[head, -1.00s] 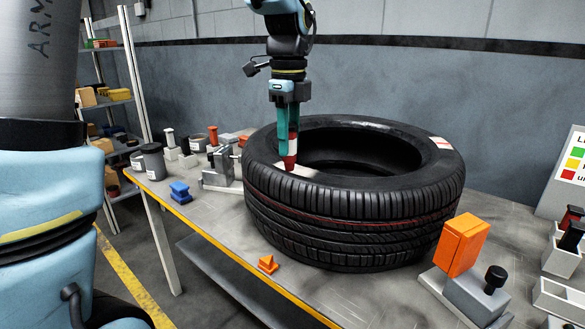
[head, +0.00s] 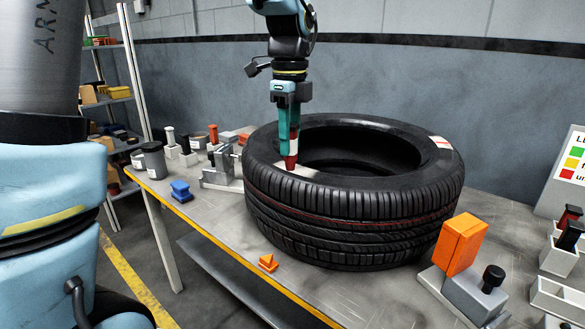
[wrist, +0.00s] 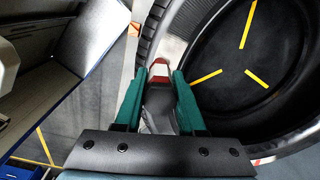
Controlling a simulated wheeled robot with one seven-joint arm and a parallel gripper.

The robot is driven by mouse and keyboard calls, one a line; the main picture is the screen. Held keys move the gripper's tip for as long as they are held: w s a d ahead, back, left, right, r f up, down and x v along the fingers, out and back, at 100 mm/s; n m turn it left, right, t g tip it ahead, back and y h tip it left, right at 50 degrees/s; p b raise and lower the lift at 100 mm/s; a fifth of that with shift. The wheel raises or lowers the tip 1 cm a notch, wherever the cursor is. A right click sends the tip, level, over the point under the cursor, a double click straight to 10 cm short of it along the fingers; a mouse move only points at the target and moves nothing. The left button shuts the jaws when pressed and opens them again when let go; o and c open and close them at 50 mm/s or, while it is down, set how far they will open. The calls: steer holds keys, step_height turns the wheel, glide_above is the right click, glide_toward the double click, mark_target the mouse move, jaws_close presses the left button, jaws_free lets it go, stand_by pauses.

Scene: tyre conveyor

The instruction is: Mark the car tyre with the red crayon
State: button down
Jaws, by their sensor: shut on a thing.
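The black car tyre (head: 350,225) lies flat on the metal table, with a thin red line around its tread. A pale patch (head: 303,171) shows on its near upper sidewall, and another with a red mark (head: 441,143) shows at the far right. My gripper (head: 289,140) is above the tyre's left sidewall, shut on the red crayon (head: 290,161), which points down with its tip at or just above the pale patch. Contact cannot be told. In the wrist view the crayon (wrist: 159,72) sits between the green fingers, and the tyre (wrist: 205,20) shows beyond.
An orange block on a grey clamp (head: 461,245) stands right of the tyre. A grey fixture (head: 222,168), a blue block (head: 180,190) and several pots and stamps stand at left. A small orange piece (head: 268,263) lies near the front edge. White bins (head: 560,258) are at right.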

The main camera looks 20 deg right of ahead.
steer(key=shift+d, duration=0.1)
steer(key=shift+w+d+p, duration=0.15)
steer(key=shift+p, duration=0.2)
steer(key=shift+w+d+p, duration=0.4)
steer(key=shift+d+p, duration=0.3)
steer(key=shift+p, duration=0.25)
stand_by(0.5)
steer(key=shift+r, duration=0.1)
step_height(320, 180, up, 7)
steer(key=p, duration=0.6)
